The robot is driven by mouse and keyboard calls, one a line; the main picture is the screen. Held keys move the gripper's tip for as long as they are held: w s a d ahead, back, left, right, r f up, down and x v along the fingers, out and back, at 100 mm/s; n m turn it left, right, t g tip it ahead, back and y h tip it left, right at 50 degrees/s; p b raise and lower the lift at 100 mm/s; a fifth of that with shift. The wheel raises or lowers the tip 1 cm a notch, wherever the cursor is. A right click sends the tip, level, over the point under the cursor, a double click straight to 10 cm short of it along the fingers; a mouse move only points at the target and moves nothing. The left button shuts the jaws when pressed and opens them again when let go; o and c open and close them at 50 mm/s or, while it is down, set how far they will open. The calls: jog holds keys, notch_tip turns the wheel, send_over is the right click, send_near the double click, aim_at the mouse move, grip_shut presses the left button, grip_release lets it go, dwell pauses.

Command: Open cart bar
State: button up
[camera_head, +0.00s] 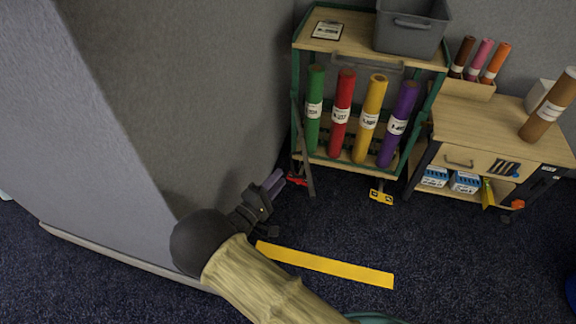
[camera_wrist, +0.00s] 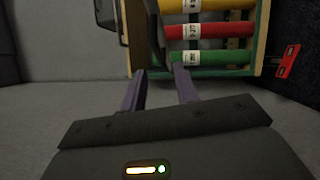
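The cart (camera_head: 372,32) has a green frame and wooden shelves and stands against the wall. A dark grey bar (camera_head: 302,150) hangs nearly upright at its left front post, its lower end near a red foot piece (camera_head: 297,180). Another grey bar (camera_head: 360,62) runs across the front below the top shelf. My gripper (camera_head: 272,184) is to the left of the cart, near the floor end of the upright bar. In the wrist view, its purple fingers (camera_wrist: 160,88) are apart with nothing between them. A dark bar (camera_wrist: 154,28) shows just beyond the fingertips, apparently not between them.
Green, red, yellow and purple rolls stand in the cart. A grey bin (camera_head: 410,30) sits on top. A yellow piece (camera_head: 381,196) is at the cart's right foot. A wooden drawer cart (camera_head: 485,125) stands to the right. A grey wall (camera_head: 100,130) is close on the left. Yellow tape (camera_head: 330,266) marks the floor.

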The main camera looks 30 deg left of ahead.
jog(key=s+a+f+p, duration=0.1)
jog(key=s+p, duration=0.1)
jog(key=s, duration=0.7)
jog(key=shift+s+a+f, duration=0.15)
jog(key=shift+s+a, duration=0.1)
jog(key=shift+s, duration=0.05)
